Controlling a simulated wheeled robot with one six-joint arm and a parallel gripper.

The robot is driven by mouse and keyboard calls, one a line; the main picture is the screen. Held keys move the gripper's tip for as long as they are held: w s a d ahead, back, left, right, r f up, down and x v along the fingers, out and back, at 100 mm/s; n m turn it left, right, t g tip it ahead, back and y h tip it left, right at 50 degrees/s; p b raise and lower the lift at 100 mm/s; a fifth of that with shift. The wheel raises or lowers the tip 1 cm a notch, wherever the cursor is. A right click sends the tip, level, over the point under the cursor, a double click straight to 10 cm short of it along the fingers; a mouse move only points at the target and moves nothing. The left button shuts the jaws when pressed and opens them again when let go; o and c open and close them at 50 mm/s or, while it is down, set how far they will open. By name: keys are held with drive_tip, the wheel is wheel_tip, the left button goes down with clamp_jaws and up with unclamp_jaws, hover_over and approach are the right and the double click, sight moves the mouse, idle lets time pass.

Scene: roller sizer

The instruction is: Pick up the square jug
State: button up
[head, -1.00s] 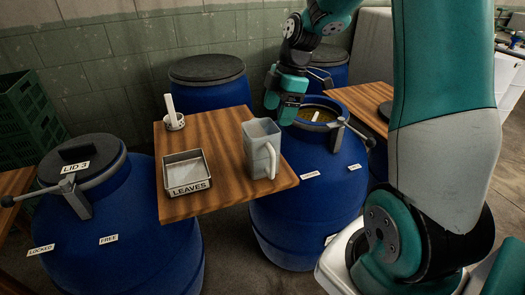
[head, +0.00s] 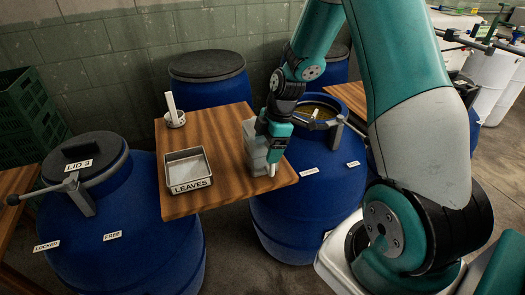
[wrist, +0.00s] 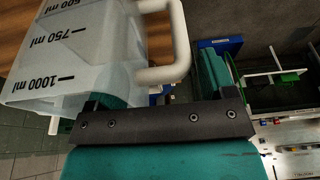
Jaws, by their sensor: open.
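The square jug (head: 250,153) is translucent and stands on the wooden table near its right edge. My gripper (head: 271,162) is in front of its handle side and hides part of it. In the wrist view the jug (wrist: 75,60) shows 750 ml and 1000 ml marks, and its pale loop handle (wrist: 178,45) reaches between the fingers of my gripper (wrist: 158,88). The fingers are apart, one near the jug wall and one beyond the handle. I cannot tell whether either touches the jug.
The wooden table (head: 215,132) also bears a metal tray labelled LEAVES (head: 187,168) and a white holder with a stick (head: 174,115). Blue barrels surround it; one with a lid (head: 85,165) is at left, an open one (head: 310,190) at right.

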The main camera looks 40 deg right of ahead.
drive_tip(key=shift+c, duration=0.4)
clamp_jaws()
drive_tip(key=shift+r, duration=0.15)
